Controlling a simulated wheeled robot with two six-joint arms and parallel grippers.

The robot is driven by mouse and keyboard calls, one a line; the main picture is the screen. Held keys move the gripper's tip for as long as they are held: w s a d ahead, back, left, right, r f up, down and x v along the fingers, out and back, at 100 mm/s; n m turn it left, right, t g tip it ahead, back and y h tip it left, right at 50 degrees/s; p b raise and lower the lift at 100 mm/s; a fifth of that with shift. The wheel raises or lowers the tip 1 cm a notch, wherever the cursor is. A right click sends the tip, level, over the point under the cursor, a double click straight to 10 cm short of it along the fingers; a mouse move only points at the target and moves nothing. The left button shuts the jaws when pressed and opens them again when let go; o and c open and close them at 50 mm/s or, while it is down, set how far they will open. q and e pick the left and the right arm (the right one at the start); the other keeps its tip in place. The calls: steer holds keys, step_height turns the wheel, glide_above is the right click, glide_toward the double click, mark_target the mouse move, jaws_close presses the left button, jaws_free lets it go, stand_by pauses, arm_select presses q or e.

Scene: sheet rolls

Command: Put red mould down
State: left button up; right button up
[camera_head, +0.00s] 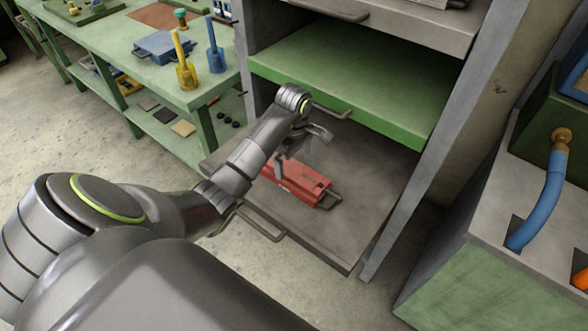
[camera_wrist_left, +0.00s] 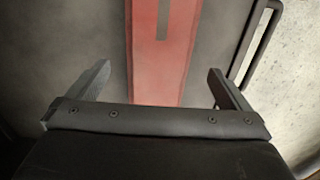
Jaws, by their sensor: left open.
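The red mould (camera_head: 300,181) lies flat on the pulled-out grey lower shelf (camera_head: 352,226) of the cabinet, with a dark handle at its right end. My left gripper (camera_head: 300,158) is above the mould's far left part, partly hiding it. In the left wrist view the gripper's two fingers (camera_wrist_left: 158,84) are spread wide, with the red mould (camera_wrist_left: 158,50) between and beyond them. Nothing is held between the fingers. Whether a finger touches the mould cannot be told. My right gripper is not in view.
A green shelf (camera_head: 350,85) sits above the grey one, close over my left wrist. A green workbench (camera_head: 150,55) with a yellow tool (camera_head: 186,72) and a blue tool (camera_head: 216,58) stands at left. A machine with a blue hose (camera_head: 545,200) stands at right. The front of the grey shelf is clear.

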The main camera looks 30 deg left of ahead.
arm_select(q)
step_height(320, 180, up, 5)
steer(key=shift+f+p, duration=0.1)
steer(key=shift+p, duration=0.9)
steer(key=shift+r+p, duration=0.75)
steer(key=shift+p, duration=0.15)
